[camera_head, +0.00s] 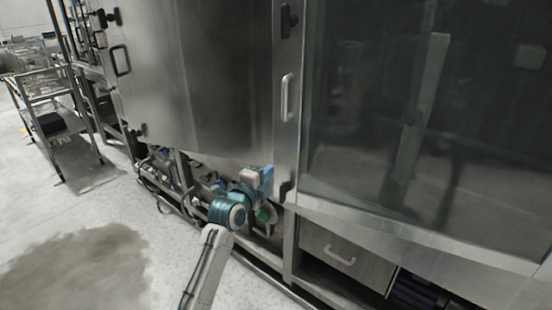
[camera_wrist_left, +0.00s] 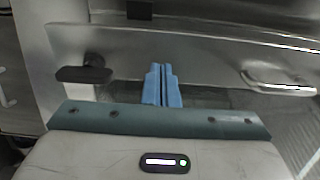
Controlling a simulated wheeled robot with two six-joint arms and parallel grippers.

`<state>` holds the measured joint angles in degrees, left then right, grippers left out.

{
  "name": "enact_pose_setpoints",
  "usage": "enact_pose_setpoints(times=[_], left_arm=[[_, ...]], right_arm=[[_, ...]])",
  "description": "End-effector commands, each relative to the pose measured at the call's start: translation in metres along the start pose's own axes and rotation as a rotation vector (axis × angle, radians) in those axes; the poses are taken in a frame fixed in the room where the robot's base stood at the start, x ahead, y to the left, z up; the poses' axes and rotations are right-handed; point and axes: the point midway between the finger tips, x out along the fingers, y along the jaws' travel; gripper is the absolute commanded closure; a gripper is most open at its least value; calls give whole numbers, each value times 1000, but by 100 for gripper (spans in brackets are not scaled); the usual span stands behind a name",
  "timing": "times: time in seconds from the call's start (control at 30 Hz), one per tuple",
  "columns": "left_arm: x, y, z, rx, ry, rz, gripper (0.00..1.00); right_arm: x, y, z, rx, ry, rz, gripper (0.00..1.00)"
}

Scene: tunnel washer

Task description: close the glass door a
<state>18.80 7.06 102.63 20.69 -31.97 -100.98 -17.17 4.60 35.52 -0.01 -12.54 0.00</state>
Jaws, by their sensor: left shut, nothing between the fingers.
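The glass door (camera_head: 385,120) fills the right of the head view, a dark pane in a steel frame. A pale upright handle (camera_head: 288,97) sits on the steel strip at its left side. I cannot tell from this angle whether the door stands slightly ajar. My left gripper (camera_head: 266,176) is low, near the bottom of that strip, with its blue fingers together and empty. In the left wrist view the shut fingers (camera_wrist_left: 162,84) point at a steel surface, between a black latch (camera_wrist_left: 85,73) on the left and a metal handle (camera_wrist_left: 280,82) on the right. My right gripper is not in view.
A large steel panel (camera_head: 200,75) stands left of the glass door. Pipes and valves lie below it, close to my left arm. A drawer (camera_head: 345,255) is under the door. A metal cart (camera_head: 50,110) stands far left. The floor (camera_head: 80,260) at lower left is clear.

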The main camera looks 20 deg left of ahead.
Motion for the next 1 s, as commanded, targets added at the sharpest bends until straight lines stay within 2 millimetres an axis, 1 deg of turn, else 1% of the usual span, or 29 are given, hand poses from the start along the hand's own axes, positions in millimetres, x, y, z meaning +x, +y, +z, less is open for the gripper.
enact_pose_setpoints(times=[0.03,0.2,0.4,0.57,0.87,1.0], left_arm=[[11,-4,0,-3,0,1,100],[37,-4,0,-2,0,1,100],[54,-1,0,-2,0,0,100],[58,0,0,0,0,1,100],[58,1,0,0,-1,0,100],[64,3,11,2,-11,-1,100]], right_arm=[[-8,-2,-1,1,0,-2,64],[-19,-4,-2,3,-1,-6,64],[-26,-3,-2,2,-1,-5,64],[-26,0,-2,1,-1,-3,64],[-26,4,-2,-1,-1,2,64],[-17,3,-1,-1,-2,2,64]])
